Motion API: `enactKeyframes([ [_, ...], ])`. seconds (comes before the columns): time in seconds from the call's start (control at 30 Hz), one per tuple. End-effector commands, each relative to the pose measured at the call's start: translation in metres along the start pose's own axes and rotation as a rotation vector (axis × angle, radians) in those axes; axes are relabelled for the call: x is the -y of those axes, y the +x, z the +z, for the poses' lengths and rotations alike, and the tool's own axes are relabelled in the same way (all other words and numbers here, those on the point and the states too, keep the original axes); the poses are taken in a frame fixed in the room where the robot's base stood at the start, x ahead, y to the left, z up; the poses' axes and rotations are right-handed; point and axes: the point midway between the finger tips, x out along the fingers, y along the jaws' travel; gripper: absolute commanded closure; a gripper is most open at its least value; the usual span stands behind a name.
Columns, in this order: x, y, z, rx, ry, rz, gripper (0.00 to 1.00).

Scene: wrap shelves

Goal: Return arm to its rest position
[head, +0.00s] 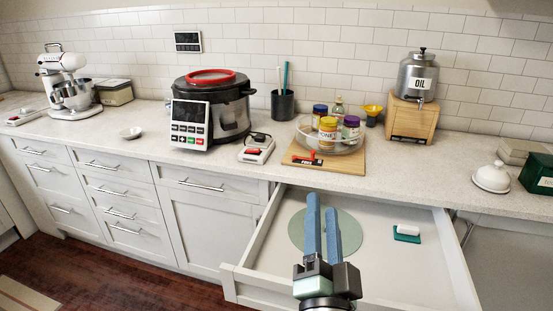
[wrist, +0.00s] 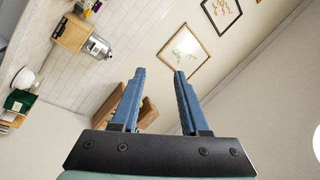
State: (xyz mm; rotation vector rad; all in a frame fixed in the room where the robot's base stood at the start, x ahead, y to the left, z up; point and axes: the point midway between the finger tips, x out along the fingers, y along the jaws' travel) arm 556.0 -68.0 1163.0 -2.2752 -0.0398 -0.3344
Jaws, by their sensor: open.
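My gripper (head: 322,228) has two blue fingers and points up and away over the open drawer in the head view. In the wrist view my gripper (wrist: 160,85) has its fingers apart with nothing between them. The wrist view is tilted and looks past the fingers to the wall and framed pictures. My gripper appears clear of the counter things. Its height above the drawer is hard to tell.
The open drawer (head: 461,275) juts out below the counter and holds a round green mat (head: 296,232) and a teal-and-white item (head: 407,233). A pressure cooker (head: 233,110), a wooden board with jars (head: 345,166) and an oil dispenser (head: 418,77) stand on the counter.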

Motion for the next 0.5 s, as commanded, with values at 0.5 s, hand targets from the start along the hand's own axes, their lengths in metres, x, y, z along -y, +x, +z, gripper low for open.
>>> enactKeyframes([
  [0.5,0.305,-0.01,-0.187,-0.416,-0.713,-0.305,0.55],
])
